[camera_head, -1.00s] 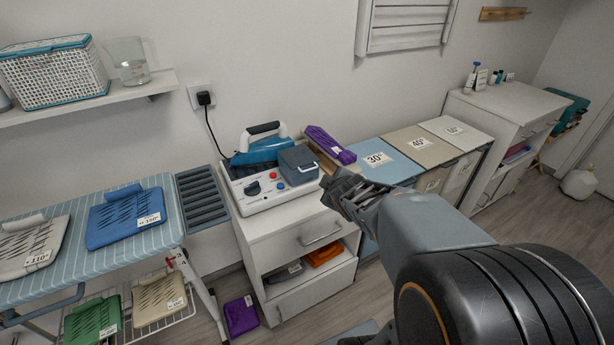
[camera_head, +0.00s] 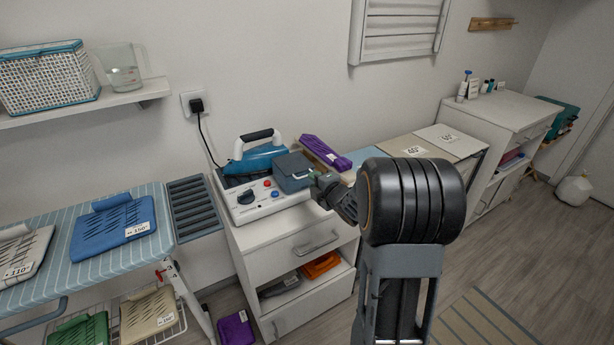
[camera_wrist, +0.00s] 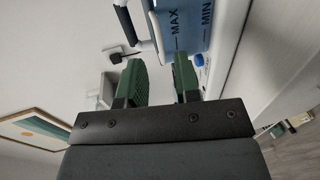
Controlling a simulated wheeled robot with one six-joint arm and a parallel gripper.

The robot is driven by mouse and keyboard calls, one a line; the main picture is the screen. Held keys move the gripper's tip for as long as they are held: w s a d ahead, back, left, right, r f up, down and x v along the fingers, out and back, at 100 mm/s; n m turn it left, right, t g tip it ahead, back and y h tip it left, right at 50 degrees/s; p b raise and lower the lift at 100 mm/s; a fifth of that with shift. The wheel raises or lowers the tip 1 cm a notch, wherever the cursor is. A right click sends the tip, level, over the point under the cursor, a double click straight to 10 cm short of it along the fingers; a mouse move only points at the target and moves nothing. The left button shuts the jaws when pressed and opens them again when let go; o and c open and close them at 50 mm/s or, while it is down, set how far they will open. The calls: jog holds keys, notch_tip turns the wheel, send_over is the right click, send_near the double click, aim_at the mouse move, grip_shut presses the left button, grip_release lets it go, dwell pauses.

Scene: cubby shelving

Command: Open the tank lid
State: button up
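The grey-blue water tank (camera_head: 291,183) sits at the right end of the ironing station (camera_head: 250,203). Its dark grey lid (camera_head: 293,163) looks closed. In the wrist view the blue tank wall with MAX and MIN marks (camera_wrist: 190,22) lies just beyond my fingertips. My gripper (camera_head: 316,177) is at the tank's front right side, close to it; contact cannot be told. In the wrist view its two green fingers (camera_wrist: 160,72) are apart with nothing clearly held between them. The lid's edge is only partly seen there.
The blue iron (camera_head: 260,157) stands behind and left of the tank. The station rests on a white drawer cabinet (camera_head: 290,240).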

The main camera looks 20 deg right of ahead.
send_near(295, 165)
jog(key=shift+w+f, duration=1.2)
jog(key=shift+w, duration=0.35)
jog(key=shift+f, duration=0.1)
grip_shut()
